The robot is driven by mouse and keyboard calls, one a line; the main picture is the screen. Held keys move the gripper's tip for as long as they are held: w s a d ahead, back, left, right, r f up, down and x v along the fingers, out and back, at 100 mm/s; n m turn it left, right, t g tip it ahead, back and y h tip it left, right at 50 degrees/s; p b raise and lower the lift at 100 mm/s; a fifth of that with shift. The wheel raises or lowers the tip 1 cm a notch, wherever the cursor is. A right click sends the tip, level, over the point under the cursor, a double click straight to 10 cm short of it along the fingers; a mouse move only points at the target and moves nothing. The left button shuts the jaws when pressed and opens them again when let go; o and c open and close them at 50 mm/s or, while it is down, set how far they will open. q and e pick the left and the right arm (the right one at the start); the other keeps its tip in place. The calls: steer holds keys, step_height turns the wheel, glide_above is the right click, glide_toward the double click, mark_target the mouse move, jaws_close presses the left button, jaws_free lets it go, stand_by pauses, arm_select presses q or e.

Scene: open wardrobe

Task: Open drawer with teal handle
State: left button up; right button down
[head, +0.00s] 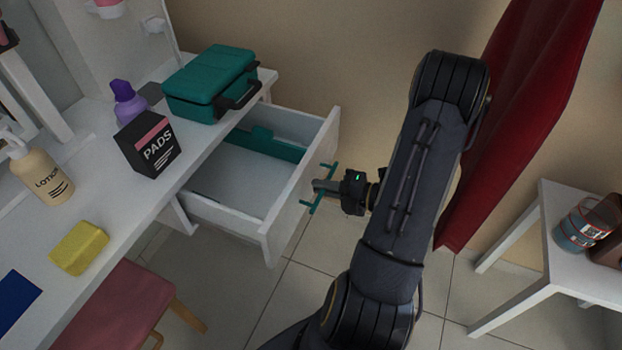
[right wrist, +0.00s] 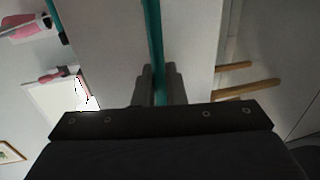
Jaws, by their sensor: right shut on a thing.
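The white drawer (head: 297,195) is pulled out from the white table and its inside shows. The teal handle (head: 331,165) is on the drawer's front. My right gripper (head: 321,187) is at the handle's middle and shut on it. In the right wrist view the handle (right wrist: 154,40) runs between the fingers of the right gripper (right wrist: 158,85). My left gripper is not in view.
On the table (head: 115,205) are a teal case (head: 205,80), a black pads box (head: 147,144), a lotion bottle (head: 40,172) and a yellow sponge (head: 79,247). A pink stool (head: 120,305) stands below. A red curtain (head: 515,110) and a white side table (head: 548,235) are on the right.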

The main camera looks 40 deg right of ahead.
steer(key=shift+s, duration=0.2)
steer(key=c, duration=1.6)
jaws_free()
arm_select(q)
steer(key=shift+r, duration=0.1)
arm_select(e)
steer(key=shift+d, duration=0.1)
